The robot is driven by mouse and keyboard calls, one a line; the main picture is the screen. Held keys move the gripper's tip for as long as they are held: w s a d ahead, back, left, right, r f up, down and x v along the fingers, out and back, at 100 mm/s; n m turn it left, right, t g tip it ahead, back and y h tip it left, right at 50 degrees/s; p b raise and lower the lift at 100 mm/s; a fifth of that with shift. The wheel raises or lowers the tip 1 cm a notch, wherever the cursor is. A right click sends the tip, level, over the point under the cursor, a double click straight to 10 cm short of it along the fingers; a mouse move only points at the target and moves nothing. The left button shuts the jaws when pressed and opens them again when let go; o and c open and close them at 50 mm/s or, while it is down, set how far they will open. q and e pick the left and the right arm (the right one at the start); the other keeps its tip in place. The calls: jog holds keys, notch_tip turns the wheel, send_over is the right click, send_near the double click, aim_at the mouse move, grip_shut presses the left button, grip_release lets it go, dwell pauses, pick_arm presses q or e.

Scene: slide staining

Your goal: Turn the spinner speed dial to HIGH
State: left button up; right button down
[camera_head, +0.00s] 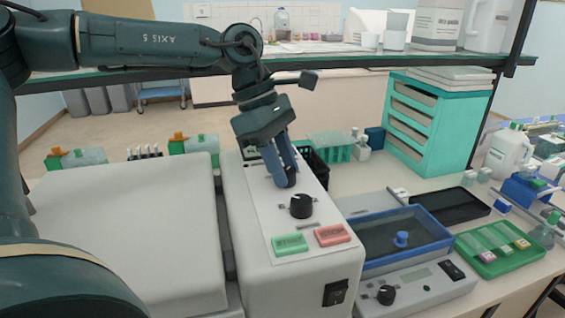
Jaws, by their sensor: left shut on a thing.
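A white machine (252,235) stands at the middle front, with a light control panel on its sloped top. A black dial (301,205) sits free on the panel. A second dark dial (290,181), further back, is mostly hidden by my left gripper (287,174). That gripper reaches down from above and is shut on the rear dial. The labels are too small to read, so I cannot tell which dial sets the speed or where it points. A green button (289,245) and a red button (332,235) lie in front. My right gripper is out of view.
A grey-white lid or box (130,230) stands close to the left. A blue-rimmed tray (440,232) sits on a unit with a black knob (386,295) at the right. A green slide tray (465,256) and a teal drawer rack (462,110) stand further right. A shelf crosses above.

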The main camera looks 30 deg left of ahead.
pick_arm(q)
jog(key=o, duration=1)
jog(key=shift+c, duration=0.2)
jog(key=w+v, duration=0.1)
jog(key=v, duration=1.2)
jog(key=shift+s, duration=0.4)
jog(key=shift+d+r, duration=0.1)
jog(key=shift+r, duration=0.05)
